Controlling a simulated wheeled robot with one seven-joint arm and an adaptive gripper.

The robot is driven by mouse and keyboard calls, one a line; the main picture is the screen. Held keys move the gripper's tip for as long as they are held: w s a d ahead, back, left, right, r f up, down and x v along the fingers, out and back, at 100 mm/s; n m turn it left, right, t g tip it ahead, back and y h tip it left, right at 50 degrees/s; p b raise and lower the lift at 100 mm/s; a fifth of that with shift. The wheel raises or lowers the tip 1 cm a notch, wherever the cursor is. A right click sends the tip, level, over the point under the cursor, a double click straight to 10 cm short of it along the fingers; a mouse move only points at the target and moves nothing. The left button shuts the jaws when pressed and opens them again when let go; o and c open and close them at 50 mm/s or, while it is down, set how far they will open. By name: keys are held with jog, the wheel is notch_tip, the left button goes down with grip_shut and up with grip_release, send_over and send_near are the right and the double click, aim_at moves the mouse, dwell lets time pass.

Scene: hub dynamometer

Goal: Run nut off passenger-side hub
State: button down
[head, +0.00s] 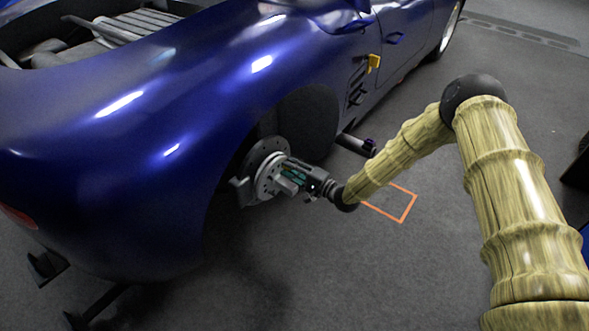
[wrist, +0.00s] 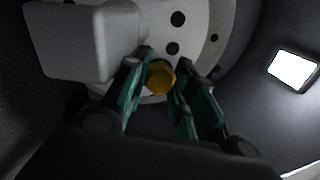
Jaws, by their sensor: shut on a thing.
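The hub (head: 268,174) with its brake disc sits in the open wheel arch of the blue car (head: 170,130). In the wrist view the hub face (wrist: 185,25) shows several dark holes. A yellow nut (wrist: 161,77) sits low on the hub face, between the fingertips of my gripper (wrist: 165,72). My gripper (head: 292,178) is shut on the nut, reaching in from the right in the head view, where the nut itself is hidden. A grey caliper-like block (wrist: 95,42) is close to the left finger.
An orange rectangle outline (head: 402,208) is on the grey floor, partly behind my arm. A dark cylinder (head: 356,145) sticks out beside the car's sill. A yellow item (head: 374,62) is on the car's side. Dark stands (head: 45,267) are at lower left. Floor is clear below the hub.

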jog(key=n, duration=0.4)
jog(key=a+n, duration=0.1)
jog(key=n, duration=0.1)
jog(key=shift+s+r+n, duration=0.15)
jog(key=shift+n, duration=0.25)
jog(key=n, duration=0.3)
jog(key=shift+d+n, duration=0.15)
jog(key=shift+n, duration=0.25)
jog(key=s+d+n+p, duration=0.2)
jog(key=s+d, duration=0.1)
jog(key=d, duration=0.2)
jog(key=shift+s+d, duration=0.15)
jog(key=shift+d, duration=0.1)
dwell(0.5)
dwell(0.5)
